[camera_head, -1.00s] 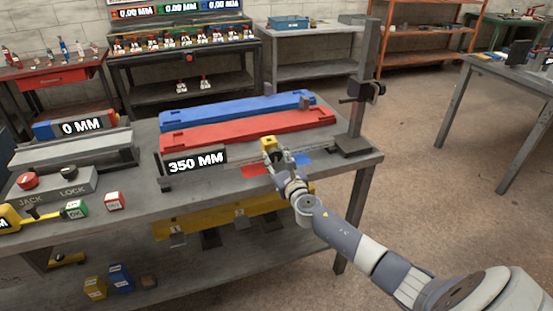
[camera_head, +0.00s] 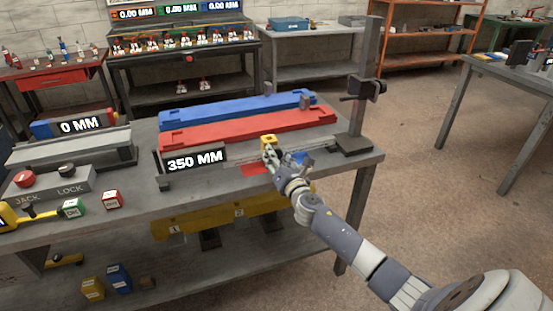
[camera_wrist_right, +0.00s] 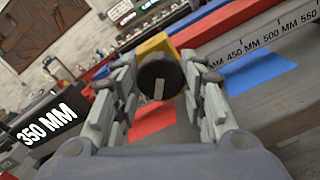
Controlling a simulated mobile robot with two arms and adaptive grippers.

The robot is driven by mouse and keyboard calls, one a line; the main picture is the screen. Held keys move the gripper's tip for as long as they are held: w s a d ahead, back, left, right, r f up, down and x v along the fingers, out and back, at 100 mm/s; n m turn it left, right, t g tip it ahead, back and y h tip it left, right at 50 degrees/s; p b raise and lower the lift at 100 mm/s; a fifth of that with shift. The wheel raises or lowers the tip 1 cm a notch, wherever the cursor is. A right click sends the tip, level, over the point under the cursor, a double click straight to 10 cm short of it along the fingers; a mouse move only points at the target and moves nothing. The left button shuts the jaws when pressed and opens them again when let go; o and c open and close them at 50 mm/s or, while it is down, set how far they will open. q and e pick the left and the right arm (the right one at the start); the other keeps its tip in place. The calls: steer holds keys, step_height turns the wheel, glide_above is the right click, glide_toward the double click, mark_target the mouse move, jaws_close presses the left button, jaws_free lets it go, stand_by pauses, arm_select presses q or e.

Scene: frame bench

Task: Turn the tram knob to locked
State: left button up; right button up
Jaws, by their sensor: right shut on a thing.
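The tram is a small yellow block (camera_head: 268,139) on the grey rail with the 350 MM display (camera_head: 196,160). It also shows at the top centre of the right wrist view (camera_wrist_right: 157,45). Its knob, a round black disc with a pale mark (camera_wrist_right: 160,78), faces my wrist camera. The mark stands nearly upright in that view. My right gripper (camera_head: 268,154) is at the front of the tram. In the wrist view its fingers (camera_wrist_right: 160,85) are shut on the knob from both sides. I cannot read any locked label. My left gripper is out of view.
A red patch (camera_wrist_right: 152,119) and a blue patch (camera_wrist_right: 259,76) lie beside the scale. Red (camera_head: 245,130) and blue (camera_head: 230,110) beams lie behind the rail. A grey post (camera_head: 362,95) stands at the rail's right end. The JACK and LOCK box (camera_head: 62,190) is at left.

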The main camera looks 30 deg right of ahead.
steer(key=m, duration=0.5)
steer(key=shift+f+m+b, duration=0.1)
steer(key=shift+m+b, duration=0.2)
steer(key=shift+m, duration=2.3)
steer(key=o, duration=1.1)
steer(key=shift+c, duration=0.2)
steer(key=v, duration=1.2)
